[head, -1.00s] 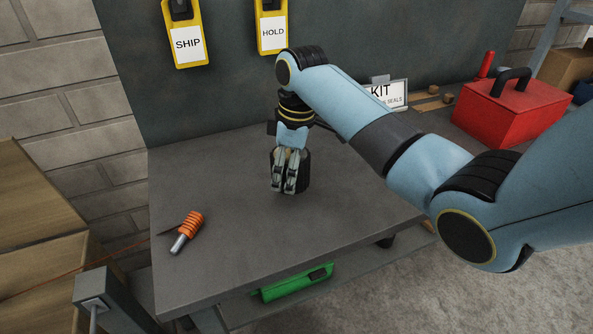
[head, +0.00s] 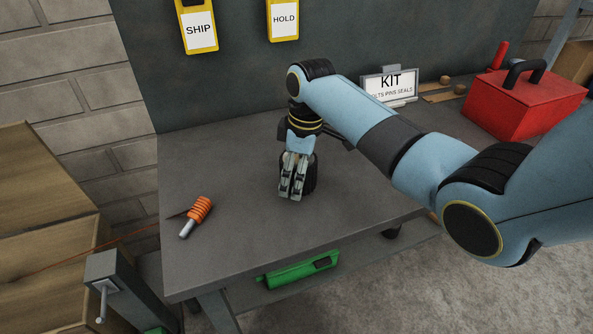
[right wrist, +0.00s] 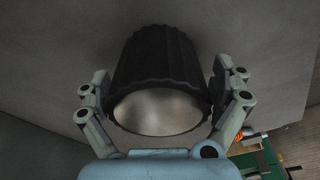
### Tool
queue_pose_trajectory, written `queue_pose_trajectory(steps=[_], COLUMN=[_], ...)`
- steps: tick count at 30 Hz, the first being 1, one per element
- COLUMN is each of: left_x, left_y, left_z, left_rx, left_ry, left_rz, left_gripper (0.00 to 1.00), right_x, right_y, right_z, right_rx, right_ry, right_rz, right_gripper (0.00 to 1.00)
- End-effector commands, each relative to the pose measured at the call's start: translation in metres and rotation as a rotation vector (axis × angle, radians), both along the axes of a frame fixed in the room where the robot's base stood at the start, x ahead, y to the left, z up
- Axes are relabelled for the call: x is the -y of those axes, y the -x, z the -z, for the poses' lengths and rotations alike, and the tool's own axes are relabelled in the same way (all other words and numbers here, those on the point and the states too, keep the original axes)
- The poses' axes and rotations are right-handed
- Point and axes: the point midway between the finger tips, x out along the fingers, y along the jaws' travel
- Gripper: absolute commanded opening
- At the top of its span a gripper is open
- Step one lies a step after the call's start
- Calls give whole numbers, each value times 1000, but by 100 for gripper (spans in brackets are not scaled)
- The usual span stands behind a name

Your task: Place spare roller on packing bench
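The spare roller (right wrist: 160,68) is a dark, ribbed cylinder with a pale metal end. In the right wrist view it fills the space between the fingers of my right gripper (right wrist: 160,95), with one finger against each side. In the head view my right gripper (head: 292,196) points down over the packing bench (head: 240,240), and the roller (head: 312,178) shows partly behind the fingers. The roller is upright, on or very close to the bench top; any small gap beneath it is hidden. My left gripper is out of view.
An orange-handled tool (head: 197,213) lies near the bench's left edge. A KIT sign (head: 389,86) and a red toolbox (head: 520,100) stand to the right. SHIP (head: 199,28) and HOLD (head: 285,20) tags hang on the back panel. A green case (head: 297,270) is below. The bench's middle-left is clear.

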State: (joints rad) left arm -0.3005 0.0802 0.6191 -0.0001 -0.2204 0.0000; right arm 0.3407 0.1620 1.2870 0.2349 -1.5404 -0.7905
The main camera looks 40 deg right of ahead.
Motion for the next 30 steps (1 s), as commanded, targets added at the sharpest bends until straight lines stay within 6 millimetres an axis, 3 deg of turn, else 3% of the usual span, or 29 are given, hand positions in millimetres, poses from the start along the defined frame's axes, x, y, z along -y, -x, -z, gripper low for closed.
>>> queue_pose_trajectory(steps=[11,14,24,30], left_x=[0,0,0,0], left_y=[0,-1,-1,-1], left_z=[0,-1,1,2], left_rx=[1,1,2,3], left_ry=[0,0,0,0], left_rz=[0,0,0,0], left_gripper=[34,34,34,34], right_x=[0,1,8,9], right_y=[0,1,7,10], right_z=[-4,-16,-90,-116], right_rx=[1,3,4,2], right_ry=[0,2,2,1], right_rz=[0,0,-1,0], right_gripper=[100,100,100,100])
